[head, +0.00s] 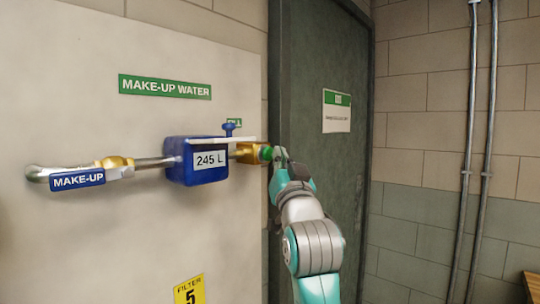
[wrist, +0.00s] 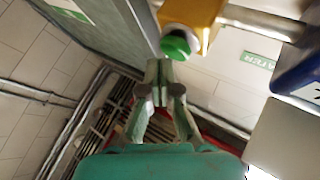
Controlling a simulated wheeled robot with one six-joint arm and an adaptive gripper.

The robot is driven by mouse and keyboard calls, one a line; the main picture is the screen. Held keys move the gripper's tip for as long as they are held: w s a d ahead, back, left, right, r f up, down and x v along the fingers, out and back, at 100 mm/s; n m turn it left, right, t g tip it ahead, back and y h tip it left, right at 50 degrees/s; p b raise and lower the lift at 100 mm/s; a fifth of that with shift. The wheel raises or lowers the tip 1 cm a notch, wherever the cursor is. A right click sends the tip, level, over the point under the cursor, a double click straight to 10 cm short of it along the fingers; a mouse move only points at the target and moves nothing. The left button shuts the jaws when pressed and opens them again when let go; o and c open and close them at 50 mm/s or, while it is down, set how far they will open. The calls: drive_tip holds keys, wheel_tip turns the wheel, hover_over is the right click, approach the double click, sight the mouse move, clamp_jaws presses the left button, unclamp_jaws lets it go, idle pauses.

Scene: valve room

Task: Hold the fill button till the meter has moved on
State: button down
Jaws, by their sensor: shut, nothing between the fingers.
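The fill button is a green round cap (head: 265,153) on the right end of a yellow box (head: 245,153) at the end of the pipe. It also shows in the wrist view as a green cap (wrist: 175,46) under the yellow box (wrist: 190,14). My gripper (head: 280,156) is shut and empty, its fingertips right at the cap's right side. In the wrist view my gripper tips (wrist: 164,66) lie just below the cap; I cannot tell whether they touch it. The blue meter (head: 183,174) reads 245 L (head: 210,160). A green label behind the pipe fittings is partly hidden.
A green make-up water sign (head: 165,87) hangs above. A dark green door (head: 310,60) stands behind my arm. Vertical pipes (head: 477,150) run along the right wall.

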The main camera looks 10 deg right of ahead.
drive_tip(key=shift+s+d, duration=0.2)
drive_tip(key=shift+s, duration=0.05)
drive_tip(key=shift+s+d, duration=0.75)
drive_tip(key=shift+s, duration=0.25)
drive_tip(key=shift+s+d, duration=0.7)
drive_tip(key=shift+s, duration=0.3)
